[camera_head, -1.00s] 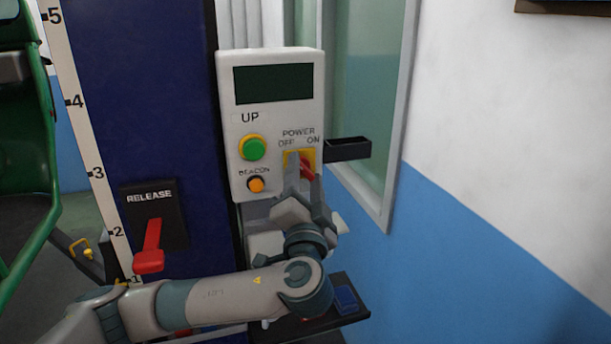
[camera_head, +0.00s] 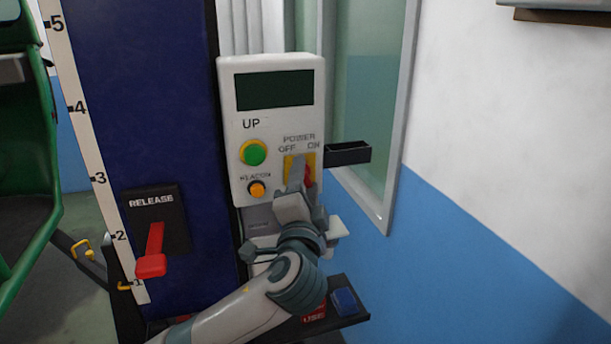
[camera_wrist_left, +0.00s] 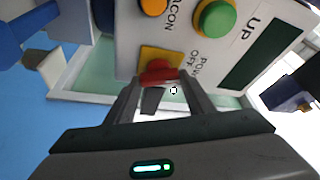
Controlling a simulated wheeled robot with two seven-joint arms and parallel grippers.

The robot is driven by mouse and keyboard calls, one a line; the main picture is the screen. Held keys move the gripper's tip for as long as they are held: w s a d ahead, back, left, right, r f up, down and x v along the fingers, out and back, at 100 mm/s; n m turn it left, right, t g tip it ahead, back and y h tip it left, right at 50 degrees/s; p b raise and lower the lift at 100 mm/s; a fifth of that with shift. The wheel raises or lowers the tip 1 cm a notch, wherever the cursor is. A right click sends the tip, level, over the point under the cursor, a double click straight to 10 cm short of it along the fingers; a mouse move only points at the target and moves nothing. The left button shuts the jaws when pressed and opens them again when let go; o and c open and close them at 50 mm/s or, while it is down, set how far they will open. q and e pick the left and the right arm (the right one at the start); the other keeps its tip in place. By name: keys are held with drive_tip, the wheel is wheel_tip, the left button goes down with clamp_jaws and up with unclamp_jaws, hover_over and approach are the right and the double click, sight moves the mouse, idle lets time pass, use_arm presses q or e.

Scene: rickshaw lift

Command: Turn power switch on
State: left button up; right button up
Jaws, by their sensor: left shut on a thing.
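The white control box (camera_head: 229,125) has a dark screen and a power switch with a yellow plate (camera_head: 291,162) marked OFF on the left and ON on the right. The red switch handle (camera_head: 309,176) is partly hidden by my left gripper (camera_head: 301,177). The left wrist view shows the red handle (camera_wrist_left: 157,76) between the tips of my left gripper (camera_wrist_left: 159,84), which is shut on it. The handle seems to lean toward the ON side, but its exact angle is hard to tell. My right gripper is not in view.
A green button (camera_head: 253,153) and an orange beacon button (camera_head: 257,190) sit left of the switch. A black holder (camera_head: 349,153) sticks out at the box's right. A red release lever (camera_head: 153,250) is on the blue column (camera_head: 150,90). A dark shelf (camera_head: 352,318) is below.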

use_arm(q)
drive_tip(key=m+g+p, duration=0.1)
drive_tip(key=m+p, duration=0.1)
drive_tip(key=p, duration=0.1)
drive_tip(key=m+g+p, duration=0.1)
drive_tip(key=m+p, duration=0.1)
drive_tip(key=p, duration=0.2)
drive_tip(key=m+p, duration=0.3)
drive_tip(key=p, duration=0.1)
drive_tip(key=shift+r+g, duration=0.4)
drive_tip(key=shift+f+m+g+p, duration=0.15)
drive_tip(key=shift+m+g+p, duration=0.15)
drive_tip(key=shift+m+p, duration=0.3)
drive_tip(key=shift+f+m+g+y, duration=0.1)
drive_tip(key=shift+m+g+y, duration=0.4)
drive_tip(key=shift+m, duration=0.9)
drive_tip(key=o, duration=1.1)
drive_tip(key=shift+c, duration=0.2)
drive_tip(key=shift+d, duration=0.1)
drive_tip(key=shift+s, duration=0.15)
